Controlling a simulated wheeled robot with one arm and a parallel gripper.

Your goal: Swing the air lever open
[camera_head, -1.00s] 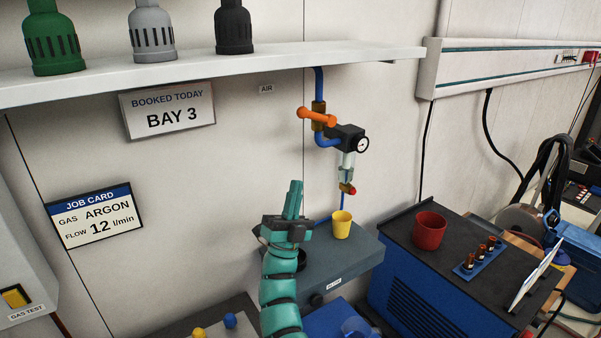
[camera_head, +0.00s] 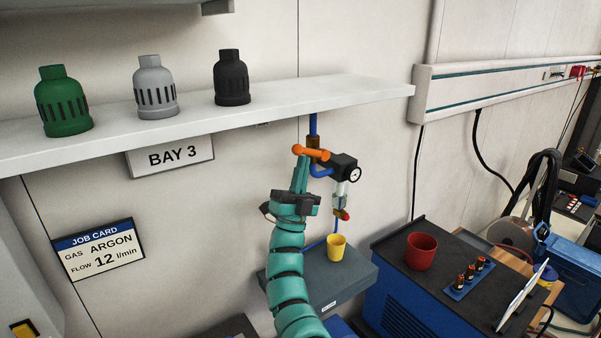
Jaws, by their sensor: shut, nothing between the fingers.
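The orange air lever (camera_head: 312,152) sits on a brass valve (camera_head: 313,141) in the blue air pipe (camera_head: 313,124) below the shelf. The lever lies roughly level across the pipe, its rounded end to the left. A black regulator with a round gauge (camera_head: 354,174) is just right of it. My teal gripper (camera_head: 301,160) points up with its fingers shut and empty. The fingertips are just below the left half of the lever; I cannot tell whether they touch it. My gripper partly hides the wall behind it.
The white shelf (camera_head: 270,106) with green, grey and black caps is above. A yellow cup (camera_head: 336,247) stands on a grey ledge (camera_head: 345,281) below the valve. A red cup (camera_head: 421,251) stands on the blue machine (camera_head: 400,305) to the right.

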